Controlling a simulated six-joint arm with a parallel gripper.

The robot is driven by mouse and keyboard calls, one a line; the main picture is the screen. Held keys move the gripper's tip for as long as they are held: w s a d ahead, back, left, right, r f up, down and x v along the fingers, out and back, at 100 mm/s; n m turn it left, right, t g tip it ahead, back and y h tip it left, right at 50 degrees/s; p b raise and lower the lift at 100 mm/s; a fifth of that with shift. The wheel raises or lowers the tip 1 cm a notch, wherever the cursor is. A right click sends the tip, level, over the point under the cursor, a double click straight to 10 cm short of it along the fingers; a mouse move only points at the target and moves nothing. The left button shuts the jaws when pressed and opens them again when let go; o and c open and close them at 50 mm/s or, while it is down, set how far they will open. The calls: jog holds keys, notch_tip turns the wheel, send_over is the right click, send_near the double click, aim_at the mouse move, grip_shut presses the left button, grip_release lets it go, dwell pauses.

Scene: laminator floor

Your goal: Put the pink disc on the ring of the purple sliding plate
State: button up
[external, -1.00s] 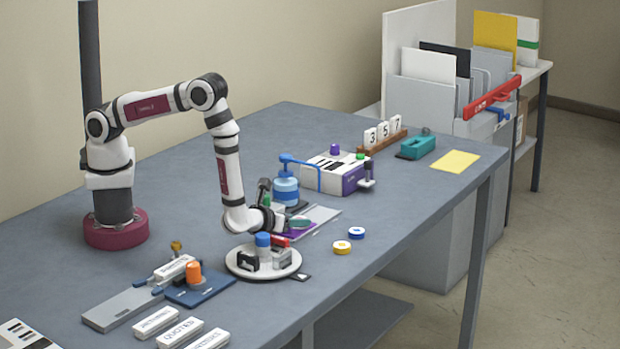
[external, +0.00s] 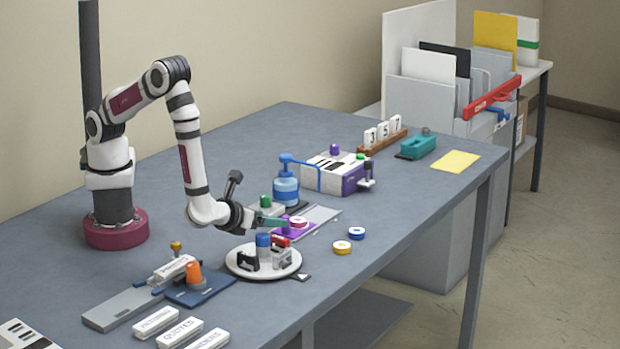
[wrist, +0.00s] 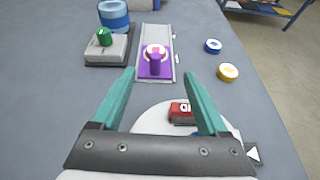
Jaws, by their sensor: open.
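The pink disc (external: 299,221) has a white top and lies on the purple sliding plate (wrist: 151,73), past the plate's upright purple knob (wrist: 155,64). In the wrist view the pink disc (wrist: 155,49) shows behind the knob, which covers part of it. No ring can be made out; the disc looks flat and seems to cover that spot. My gripper (wrist: 159,76) is open, its teal fingers apart with nothing between them. In the external view my gripper (external: 277,222) is just left of the plate, clear of the disc.
The plate sits in a grey track (wrist: 157,36). A round white tray (external: 240,272) with stamps stands below the gripper. A green-knobbed grey block (wrist: 104,46) is left of the track. Yellow (wrist: 228,72) and blue (wrist: 213,46) discs lie to the right.

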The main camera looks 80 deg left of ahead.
jog(key=w+d+r+m+h, duration=0.5)
jog(key=w+m+h, duration=0.15)
jog(key=m, duration=0.35)
jog(key=s+r+m+g+h, duration=0.2)
jog(key=s+r+m+h, duration=0.15)
jog(key=m, duration=0.55)
jog(key=s+r+m+g+h, duration=0.1)
jog(key=s+r+m+h, duration=0.3)
jog(key=m, duration=0.6)
jog(key=s+a+r+m+g+y, duration=0.2)
jog(key=s+a+m+g+y, duration=0.1)
jog(key=s+a+m, duration=0.7)
jog(key=s+a+r+m+g+y, duration=0.2)
jog(key=s+a+m+g+y, duration=0.1)
jog(key=s+a+m, duration=0.8)
jog(key=shift+s+r+g+y, duration=0.2)
jog(key=shift+s+g+y, duration=0.1)
jog(key=shift+s, duration=0.15)
